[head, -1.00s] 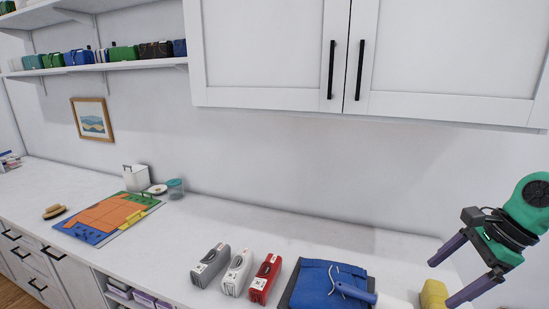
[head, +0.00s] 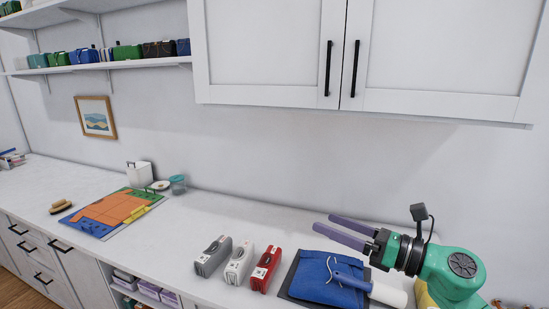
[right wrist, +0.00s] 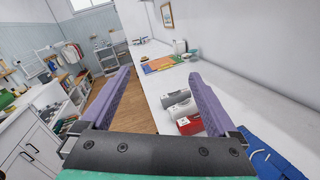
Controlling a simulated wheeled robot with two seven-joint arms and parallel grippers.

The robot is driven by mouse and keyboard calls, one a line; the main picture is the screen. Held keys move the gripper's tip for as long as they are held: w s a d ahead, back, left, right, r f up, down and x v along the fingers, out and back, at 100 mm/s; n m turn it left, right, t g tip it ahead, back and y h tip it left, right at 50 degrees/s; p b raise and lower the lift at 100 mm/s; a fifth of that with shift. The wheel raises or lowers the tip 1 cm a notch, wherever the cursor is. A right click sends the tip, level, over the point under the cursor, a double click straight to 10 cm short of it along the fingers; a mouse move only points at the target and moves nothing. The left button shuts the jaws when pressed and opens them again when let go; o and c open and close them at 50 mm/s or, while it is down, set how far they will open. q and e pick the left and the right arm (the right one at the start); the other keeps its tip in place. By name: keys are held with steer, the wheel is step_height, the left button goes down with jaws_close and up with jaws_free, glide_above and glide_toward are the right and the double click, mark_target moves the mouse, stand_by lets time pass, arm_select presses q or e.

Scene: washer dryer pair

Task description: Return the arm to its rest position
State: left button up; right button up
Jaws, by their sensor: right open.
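My right gripper (head: 348,232) has purple fingers and a green arm. It is held above the right part of the counter, over the blue cloth item, and points left in the head view. Its fingers are apart with nothing between them; they also show in the right wrist view (right wrist: 157,95). My left gripper is not in view.
The white counter (head: 205,209) holds grey (head: 212,256), white (head: 240,264) and red (head: 266,269) boxes. A blue folded cloth item (head: 325,278) lies under the gripper. A colourful mat (head: 108,212) lies further left. White cupboards (head: 270,45) hang above.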

steer(key=w+d+f+m+t+h, duration=0.1)
steer(key=d+f+m+t+h, duration=0.5)
steer(key=m, duration=0.7)
steer(key=w+d+f+m+t+h, duration=0.2)
steer(key=d+m+h, duration=0.35)
steer(key=m, duration=0.75)
steer(key=s+d+f+m+g+h, duration=0.2)
steer(key=s+f+m+g+h, duration=0.35)
steer(key=f+m, duration=0.45)
steer(key=s+a+f+m+g+y, duration=0.25)
steer(key=s+f+m+g, duration=0.25)
steer(key=s+f+g, duration=0.85)
steer(key=s+f+t+b, duration=0.1)
steer(key=s+f+b, duration=0.25)
steer(key=f, duration=1.15)
steer(key=s+f+t+b, duration=0.15)
steer(key=s+f, duration=0.25)
steer(key=f, duration=1.2)
steer(key=s+d+f+b, duration=0.1)
steer(key=s+f+b, duration=0.1)
steer(key=s+f, duration=0.6)
steer(key=s+d+f+g+b, duration=0.1)
steer(key=s+f+b, duration=0.2)
steer(key=s+f, duration=0.5)
steer(key=shift+s+d+f, duration=0.2)
steer(key=shift+d+f, duration=0.1)
steer(key=shift+f, duration=0.4)
